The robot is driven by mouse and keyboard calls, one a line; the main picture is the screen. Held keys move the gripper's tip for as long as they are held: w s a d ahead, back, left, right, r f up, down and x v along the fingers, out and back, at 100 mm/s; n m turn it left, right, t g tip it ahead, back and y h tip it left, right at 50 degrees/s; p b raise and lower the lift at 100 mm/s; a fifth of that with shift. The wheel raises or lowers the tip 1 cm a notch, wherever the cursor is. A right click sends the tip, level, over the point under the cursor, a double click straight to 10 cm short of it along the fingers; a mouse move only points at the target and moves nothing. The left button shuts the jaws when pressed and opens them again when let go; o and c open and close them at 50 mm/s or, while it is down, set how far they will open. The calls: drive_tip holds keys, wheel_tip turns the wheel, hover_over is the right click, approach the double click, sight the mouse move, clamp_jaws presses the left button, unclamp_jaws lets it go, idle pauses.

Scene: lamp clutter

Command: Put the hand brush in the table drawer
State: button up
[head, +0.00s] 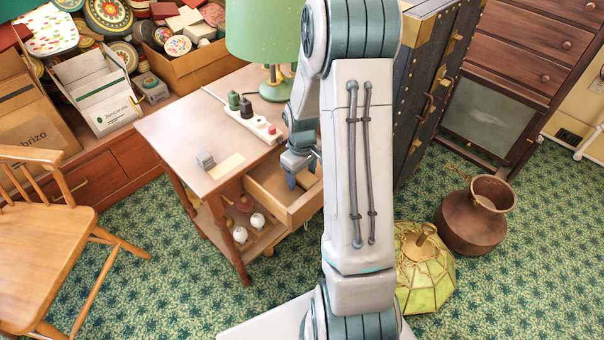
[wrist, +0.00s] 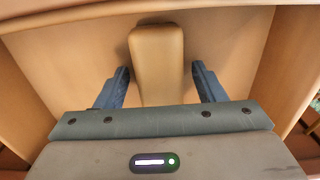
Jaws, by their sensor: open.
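The table drawer (head: 304,207) is pulled open from the small side table; its bare inside fills the wrist view (wrist: 65,60). A tan block with rounded corners and a narrower part running toward me, seemingly the hand brush (wrist: 157,55), is inside the drawer near its far wall. My gripper (head: 301,172) reaches down into the drawer. In the wrist view its two blue fingers (wrist: 160,88) are apart, one on each side of the brush, with gaps between. The brush's near end is hidden behind my gripper body. I cannot make out the brush in the head view.
A dark trunk (head: 420,90) stands right of my arm. A stained-glass shade (head: 425,275) and copper pot (head: 470,220) stand on the floor.

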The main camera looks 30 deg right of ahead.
sight(302, 173)
wheel_tip(302, 173, up, 11)
drive_tip(key=p, duration=0.2)
drive_tip(key=s+a+r+m+t, duration=0.1)
drive_tip(key=s+a+r+m, duration=0.1)
drive_tip(key=s+a+r, duration=0.3)
drive_tip(key=s+a+r+m, duration=0.2)
drive_tip(key=s+a+r, duration=0.4)
drive_tip(key=s, duration=0.6)
drive_tip(key=shift+s+r+t, duration=0.2)
drive_tip(key=shift+t, duration=0.2)
drive_tip(key=shift+c, duration=0.3)
